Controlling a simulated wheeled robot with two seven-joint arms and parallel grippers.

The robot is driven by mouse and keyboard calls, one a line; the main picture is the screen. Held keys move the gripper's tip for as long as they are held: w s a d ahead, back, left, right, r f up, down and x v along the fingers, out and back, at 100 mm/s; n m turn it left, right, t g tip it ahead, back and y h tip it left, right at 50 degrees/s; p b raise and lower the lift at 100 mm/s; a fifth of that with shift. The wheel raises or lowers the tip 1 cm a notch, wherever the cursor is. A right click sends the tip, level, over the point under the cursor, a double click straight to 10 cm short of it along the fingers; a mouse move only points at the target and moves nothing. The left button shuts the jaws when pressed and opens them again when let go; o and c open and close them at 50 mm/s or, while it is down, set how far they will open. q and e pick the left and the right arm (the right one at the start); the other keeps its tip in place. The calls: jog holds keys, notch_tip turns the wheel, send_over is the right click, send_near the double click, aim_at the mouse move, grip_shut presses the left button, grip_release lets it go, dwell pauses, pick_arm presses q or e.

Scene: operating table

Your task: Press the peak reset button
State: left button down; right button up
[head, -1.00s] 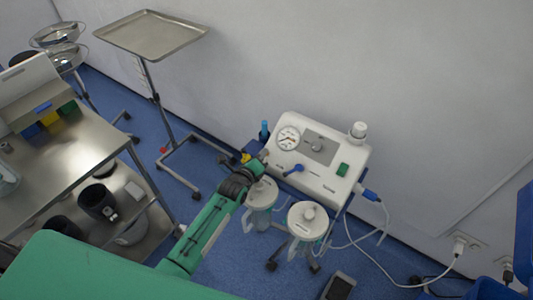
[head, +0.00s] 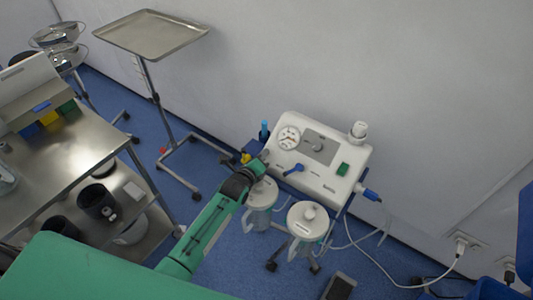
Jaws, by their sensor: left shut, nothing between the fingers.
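A white suction unit (head: 336,183) stands against the wall on a stand. Its sloped top has a round gauge (head: 289,138), a grey panel with a small knob (head: 317,145), a blue lever (head: 294,169) and a green switch (head: 342,168). I cannot tell which part is the peak reset button; one may be hidden behind my gripper. My left gripper (head: 263,156) is shut and empty at the unit's left edge, just below the gauge. It is too small to tell if it touches the unit. My right gripper is not in view.
Two lidded jars, a left one (head: 262,194) and a right one (head: 307,220), hang at the unit's front, close to my left arm. A cable runs right to a wall socket (head: 461,243). A tray stand (head: 150,33) and a steel table (head: 65,155) stand left.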

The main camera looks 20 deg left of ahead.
pick_arm(q)
jog(key=shift+w+d+f, duration=0.1)
jog(key=shift+w+f, duration=0.05)
jog(key=shift+f, duration=0.05)
dwell(0.6)
jog(key=shift+s+r+p, duration=0.4)
jog(key=shift+r+p, duration=0.25)
jog(key=shift+p, duration=0.05)
jog(key=shift+a, duration=0.2)
jog(key=s+r+p, duration=0.1)
jog(key=r+p, duration=0.1)
jog(key=s+a+r+p, duration=0.1)
jog(key=s+r+p, duration=0.1)
jog(key=p, duration=0.1)
dwell(0.7)
